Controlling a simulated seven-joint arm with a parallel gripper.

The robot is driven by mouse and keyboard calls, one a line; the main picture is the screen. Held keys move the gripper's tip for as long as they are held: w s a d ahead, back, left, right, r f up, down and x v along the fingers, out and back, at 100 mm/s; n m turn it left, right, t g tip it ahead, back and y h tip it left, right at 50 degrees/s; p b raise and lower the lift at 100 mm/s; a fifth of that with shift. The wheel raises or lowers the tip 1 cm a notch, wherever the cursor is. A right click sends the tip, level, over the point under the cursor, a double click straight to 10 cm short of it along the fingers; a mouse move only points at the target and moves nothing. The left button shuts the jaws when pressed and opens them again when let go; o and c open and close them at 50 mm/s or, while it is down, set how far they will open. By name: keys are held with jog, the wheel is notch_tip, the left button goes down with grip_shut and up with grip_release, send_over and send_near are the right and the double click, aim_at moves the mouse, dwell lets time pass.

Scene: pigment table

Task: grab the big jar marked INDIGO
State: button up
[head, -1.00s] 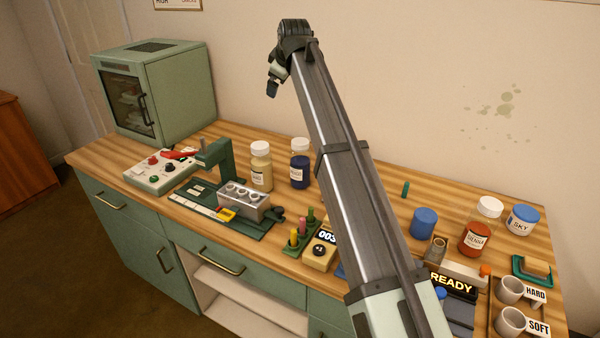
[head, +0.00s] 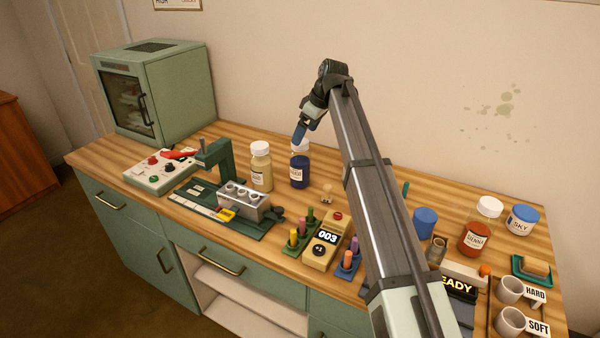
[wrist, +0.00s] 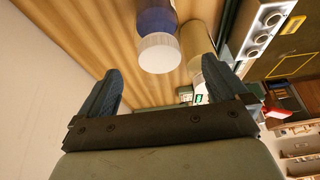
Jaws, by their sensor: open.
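The big jar with dark blue contents (head: 300,172) stands upright on the table, with a white lid and a pale label too small to read. Its lid is partly hidden behind my gripper (head: 300,134) in the head view. In the wrist view the blue jar (wrist: 155,18) shows its white lid ahead of and between my fingers. My gripper (wrist: 172,92) is open and empty, above the table and apart from the jar. A similar jar with cream contents (head: 261,170) stands just left of the blue one; it also shows in the wrist view (wrist: 202,42).
A green press (head: 215,160) with a metal block stands left of the jars. A counter reading 003 (head: 325,243) and peg racks lie in front. A SIENNA jar (head: 476,236) and a SKY pot (head: 521,220) stand far right. The green cabinet (head: 185,90) is back left.

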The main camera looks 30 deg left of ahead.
aim_at(298, 148)
jog(key=shift+x, duration=4.05)
jog(key=c, duration=1.8)
jog(key=shift+c, duration=0.2)
